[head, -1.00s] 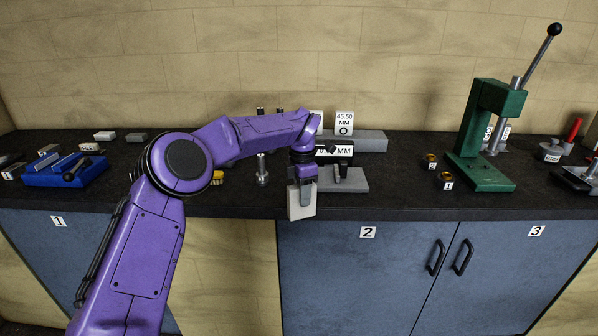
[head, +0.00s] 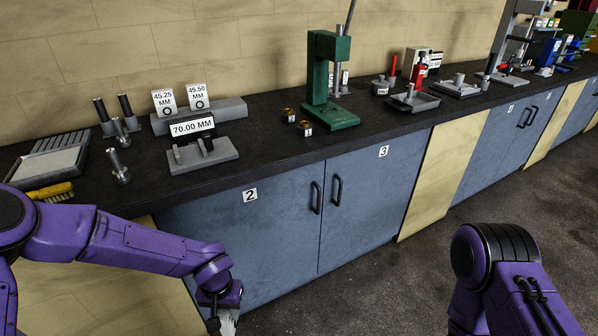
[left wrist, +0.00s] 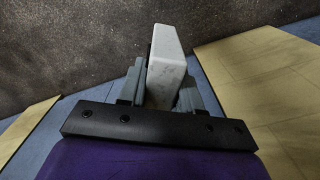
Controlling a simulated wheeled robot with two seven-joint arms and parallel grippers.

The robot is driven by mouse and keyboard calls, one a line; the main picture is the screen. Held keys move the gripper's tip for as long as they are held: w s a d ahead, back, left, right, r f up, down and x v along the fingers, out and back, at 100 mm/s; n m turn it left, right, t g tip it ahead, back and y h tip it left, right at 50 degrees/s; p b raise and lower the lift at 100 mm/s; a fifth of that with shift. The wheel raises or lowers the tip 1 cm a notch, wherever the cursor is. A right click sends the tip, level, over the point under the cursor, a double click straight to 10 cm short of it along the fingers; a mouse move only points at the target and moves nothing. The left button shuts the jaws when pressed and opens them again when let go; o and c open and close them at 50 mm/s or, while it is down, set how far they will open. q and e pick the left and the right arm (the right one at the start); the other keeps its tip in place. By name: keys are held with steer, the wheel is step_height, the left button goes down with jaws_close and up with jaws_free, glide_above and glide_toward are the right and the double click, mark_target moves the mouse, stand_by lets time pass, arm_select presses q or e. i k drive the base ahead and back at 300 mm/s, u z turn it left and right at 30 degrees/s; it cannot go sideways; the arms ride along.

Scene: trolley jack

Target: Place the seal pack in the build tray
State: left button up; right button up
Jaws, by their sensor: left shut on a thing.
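My left gripper (head: 218,314) is shut on a white block-shaped pack, which I take for the seal pack (left wrist: 167,68). It holds the pack low in front of the bench, at the bottom edge of the head view, where the pack (head: 229,324) is partly cut off. In the left wrist view the pack stands between the two grey fingers. My right gripper is out of view.
The dark bench top (head: 262,145) carries a gauge stand (head: 205,160) marked 70.00 MM, a green press (head: 320,85), two small brass parts and a light grey tray (head: 60,160) at left. Blue cabinets (head: 280,215) stand below. My right arm (head: 500,280) is at lower right.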

mark_target(420, 103)
steer(key=u, duration=0.7)
steer(key=k, duration=0.2)
steer(key=z, duration=2.15)
steer(key=i, duration=2.75)
steer(key=u, duration=0.8)
